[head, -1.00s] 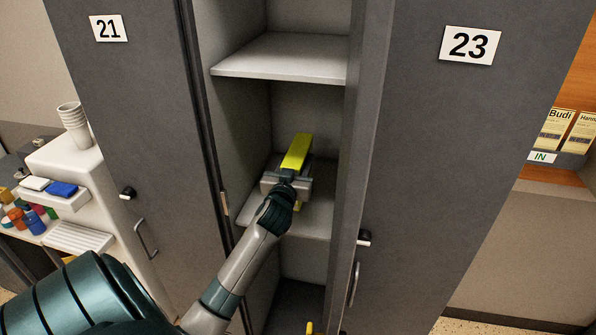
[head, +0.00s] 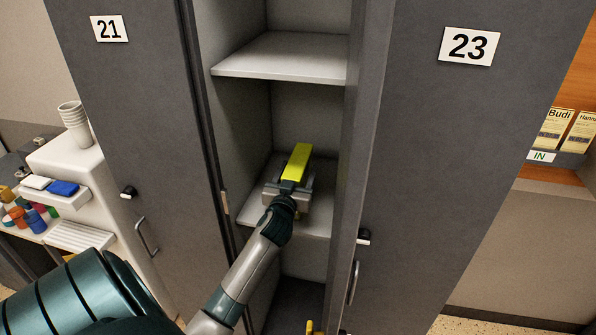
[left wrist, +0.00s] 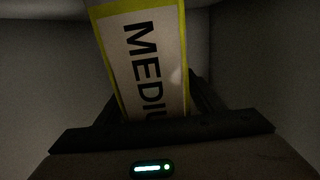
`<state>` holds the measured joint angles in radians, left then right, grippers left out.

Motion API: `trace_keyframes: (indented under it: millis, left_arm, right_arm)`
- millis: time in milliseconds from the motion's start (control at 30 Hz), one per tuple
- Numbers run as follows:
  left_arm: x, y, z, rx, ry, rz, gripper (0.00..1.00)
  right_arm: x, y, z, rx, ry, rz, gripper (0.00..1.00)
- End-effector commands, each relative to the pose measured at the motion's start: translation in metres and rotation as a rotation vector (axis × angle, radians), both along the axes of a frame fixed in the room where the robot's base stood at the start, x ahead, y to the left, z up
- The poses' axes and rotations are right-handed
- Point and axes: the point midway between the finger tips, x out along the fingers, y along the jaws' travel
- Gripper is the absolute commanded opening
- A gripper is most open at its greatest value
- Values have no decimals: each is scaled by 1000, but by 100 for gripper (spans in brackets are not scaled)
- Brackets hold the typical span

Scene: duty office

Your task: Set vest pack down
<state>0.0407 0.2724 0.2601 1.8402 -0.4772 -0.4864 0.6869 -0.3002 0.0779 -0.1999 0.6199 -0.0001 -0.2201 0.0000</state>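The vest pack (head: 298,162) is a bright yellow, flat block inside the open locker between doors 21 and 23. In the left wrist view the pack (left wrist: 150,60) shows a pale label face reading "MEDIU" with a yellow-green border. My left gripper (head: 291,186) is shut on its near end, over the middle shelf (head: 310,222). The pack points toward the locker's back. The gripper hides its near underside, and I cannot tell whether it touches the shelf. My right gripper is not in view.
An upper shelf (head: 285,55) lies above the pack. The locker's side walls are close on both sides. Door 21 (head: 125,110) stands at left and door 23 (head: 455,130) at right. A small yellow thing (head: 310,327) shows at the bottom. Stacked cups (head: 72,120) stand far left.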

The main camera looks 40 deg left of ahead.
Motion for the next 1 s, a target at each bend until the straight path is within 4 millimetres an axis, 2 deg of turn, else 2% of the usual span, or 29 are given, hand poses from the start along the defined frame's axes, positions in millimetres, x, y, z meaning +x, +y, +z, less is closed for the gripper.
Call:
trace_keyframes:
  millis: [467,667,1000]
  left_arm:
    - [-4,-2,2,0,0,0,62]
    - [-22,-12,0,0,-1,-1,62]
    - [-73,-40,-1,-2,-1,-1,62]
  right_arm:
    - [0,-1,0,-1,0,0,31]
    - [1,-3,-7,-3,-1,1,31]
    - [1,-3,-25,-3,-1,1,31]
